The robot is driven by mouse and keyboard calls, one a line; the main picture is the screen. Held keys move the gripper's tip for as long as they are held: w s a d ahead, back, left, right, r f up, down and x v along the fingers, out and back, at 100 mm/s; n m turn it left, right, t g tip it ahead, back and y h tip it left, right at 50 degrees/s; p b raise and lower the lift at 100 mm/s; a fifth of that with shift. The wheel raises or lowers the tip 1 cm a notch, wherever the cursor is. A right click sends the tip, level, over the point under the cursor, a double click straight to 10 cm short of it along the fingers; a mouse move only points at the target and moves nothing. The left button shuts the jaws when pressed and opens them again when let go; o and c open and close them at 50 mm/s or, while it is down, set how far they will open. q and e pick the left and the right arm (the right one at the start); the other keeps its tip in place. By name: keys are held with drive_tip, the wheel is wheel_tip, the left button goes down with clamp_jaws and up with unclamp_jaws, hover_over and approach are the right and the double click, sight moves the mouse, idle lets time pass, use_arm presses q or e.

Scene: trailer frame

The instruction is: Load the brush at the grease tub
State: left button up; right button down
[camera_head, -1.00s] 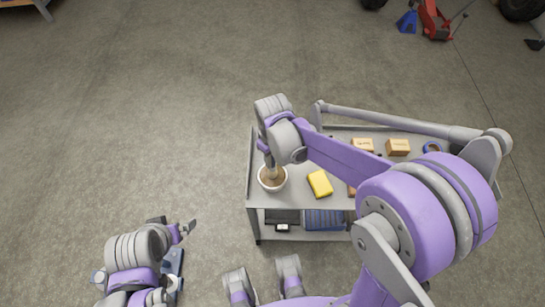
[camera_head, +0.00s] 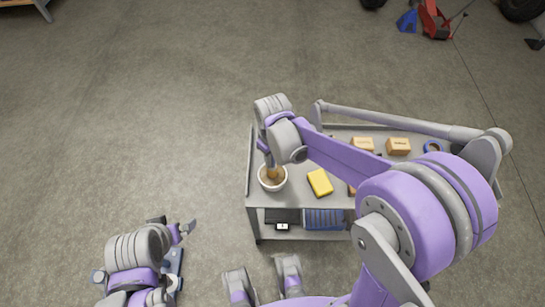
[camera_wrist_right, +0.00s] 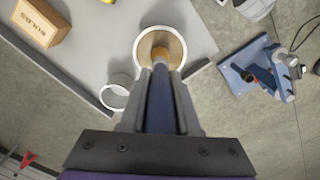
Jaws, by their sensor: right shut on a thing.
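The grease tub (camera_head: 272,178) is a white round bowl on the near left of the grey cart top. It also shows in the right wrist view (camera_wrist_right: 183,34), with tan grease inside. My right gripper (camera_head: 267,148) is above the tub, pointing down. In the right wrist view its fingers are shut on the dark blue handle of the brush (camera_wrist_right: 160,100). The brush's orange-brown lower end is inside the tub's rim; how deep it sits in the grease is hidden. My left gripper (camera_head: 188,229) is away from the cart at lower left, and its opening is unclear.
On the cart (camera_head: 225,0) nothing blocks the tub's left side. A yellow block (camera_head: 320,183), cardboard boxes (camera_head: 398,147) and a blue roll (camera_head: 433,146) are to the right. A white ring-shaped thing (camera_wrist_right: 115,92) stands near the tub. A blue metal piece (camera_wrist_right: 240,76) is beyond the cart.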

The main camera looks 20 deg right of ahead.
idle(0.5)
drive_tip(key=shift+r+p, duration=2.4)
drive_tip(key=shift+r, duration=1.05)
